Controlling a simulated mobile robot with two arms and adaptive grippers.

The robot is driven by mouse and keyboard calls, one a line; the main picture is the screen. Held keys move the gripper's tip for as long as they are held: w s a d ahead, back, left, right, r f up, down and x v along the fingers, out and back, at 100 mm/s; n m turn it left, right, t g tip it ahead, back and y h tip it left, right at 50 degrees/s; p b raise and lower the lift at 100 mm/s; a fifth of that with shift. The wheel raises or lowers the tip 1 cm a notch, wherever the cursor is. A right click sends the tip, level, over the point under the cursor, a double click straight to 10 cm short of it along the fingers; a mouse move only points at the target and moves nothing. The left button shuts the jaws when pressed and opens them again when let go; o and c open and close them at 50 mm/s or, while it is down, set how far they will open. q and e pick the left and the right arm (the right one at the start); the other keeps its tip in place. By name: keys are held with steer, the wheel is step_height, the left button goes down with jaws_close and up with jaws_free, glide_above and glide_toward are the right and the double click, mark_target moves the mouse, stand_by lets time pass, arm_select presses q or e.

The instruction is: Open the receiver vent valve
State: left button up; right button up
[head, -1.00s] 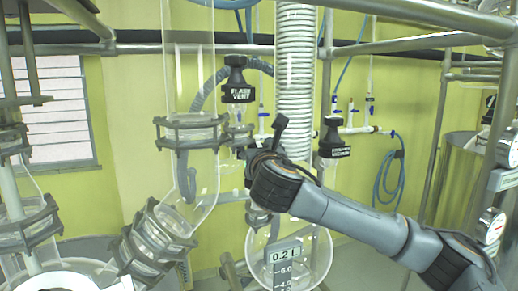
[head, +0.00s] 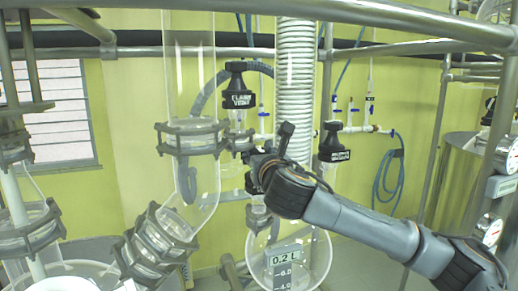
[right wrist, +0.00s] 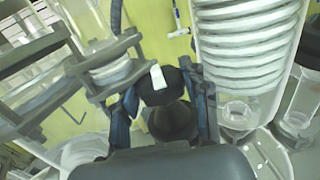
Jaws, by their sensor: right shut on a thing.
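My right gripper (head: 254,168) reaches in from the right, in front of the lower glassware between the bent glass tube and the white coil column. In the right wrist view its two dark fingers (right wrist: 165,108) are closed on either side of a black valve knob (right wrist: 158,88) with a white mark on top. In the head view this knob is mostly hidden by the gripper, and I cannot read a label on it. A black knob labelled as a vent (head: 237,92) stands above and left of the gripper. My left gripper is not in view.
Another black labelled knob (head: 333,148) stands to the right. The bent glass tube (head: 190,180) with its clamp is close to the gripper's left. The white coil column (head: 296,80) rises just behind it. A round receiver flask (head: 312,258) marked 0.2 L hangs below.

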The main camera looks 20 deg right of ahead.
steer(key=shift+d+r+n+y+p, duration=0.25)
steer(key=shift+n+y+p, duration=0.2)
steer(key=shift+y, duration=0.35)
steer(key=shift+f+n+y, duration=0.3)
steer(key=shift+n+y, duration=0.15)
steer(key=shift+y, duration=0.15)
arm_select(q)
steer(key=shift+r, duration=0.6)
arm_select(e)
steer(key=n+y, duration=0.2)
steer(key=y, duration=0.1)
steer(key=n+g+y, duration=0.1)
steer(key=n+y, duration=0.1)
steer(key=y, duration=0.1)
steer(key=shift+a+g, duration=0.15)
steer(key=shift+g, duration=0.15)
steer(key=o, duration=0.9)
steer(key=shift+o, duration=0.2)
arm_select(q)
steer(key=shift+b, duration=0.3)
